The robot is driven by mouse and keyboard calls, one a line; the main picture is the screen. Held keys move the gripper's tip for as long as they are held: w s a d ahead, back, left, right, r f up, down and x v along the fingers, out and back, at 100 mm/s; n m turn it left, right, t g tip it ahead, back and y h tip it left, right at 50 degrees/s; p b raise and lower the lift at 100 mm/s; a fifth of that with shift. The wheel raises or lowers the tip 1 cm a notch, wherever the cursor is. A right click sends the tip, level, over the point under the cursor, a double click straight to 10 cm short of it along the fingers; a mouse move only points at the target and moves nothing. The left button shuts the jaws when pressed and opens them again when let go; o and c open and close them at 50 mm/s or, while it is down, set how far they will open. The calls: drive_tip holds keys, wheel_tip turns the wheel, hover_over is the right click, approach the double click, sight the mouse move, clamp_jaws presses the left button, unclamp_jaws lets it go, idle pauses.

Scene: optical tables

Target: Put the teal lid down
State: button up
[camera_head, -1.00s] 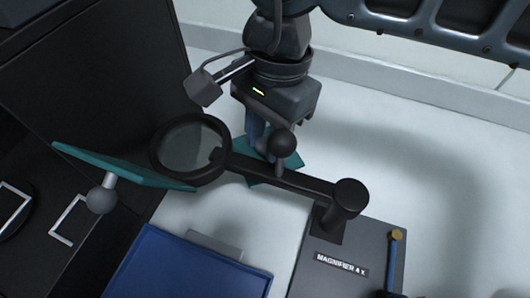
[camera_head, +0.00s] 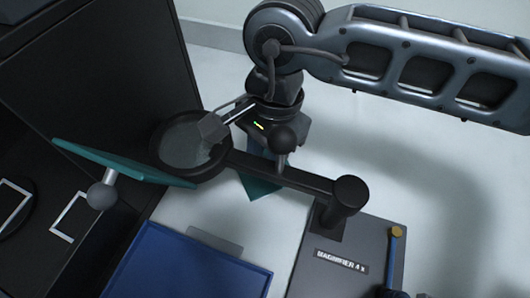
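My gripper (camera_head: 259,147) points down behind the magnifier's arm, which hides most of its fingers. A flat teal lid (camera_head: 262,188) hangs under the fingers, above the pale surface. Only its near corner shows below the magnifier arm. The grip itself is hidden, but the lid moves with my gripper, so my gripper appears shut on it. A second teal plate (camera_head: 120,163) with a grey ball knob (camera_head: 101,196) stands tilted at the left, apart from my gripper.
The black magnifier (camera_head: 290,176), with a round lens at its left end, crosses in front of my gripper. Its grey base (camera_head: 340,285) is labelled "MAGNIFIER 4 x". A blue panel (camera_head: 190,265) lies at the front. A tall black wall (camera_head: 120,70) rises left. Pale surface is clear at right.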

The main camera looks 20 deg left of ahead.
drive_tip(key=o, duration=0.5)
drive_tip(key=shift+c, duration=0.2)
wheel_tip(320, 180, up, 12)
drive_tip(key=w, duration=0.1)
drive_tip(key=shift+w+d, duration=0.3)
drive_tip(key=shift+w, duration=0.1)
drive_tip(key=shift+r, duration=0.15)
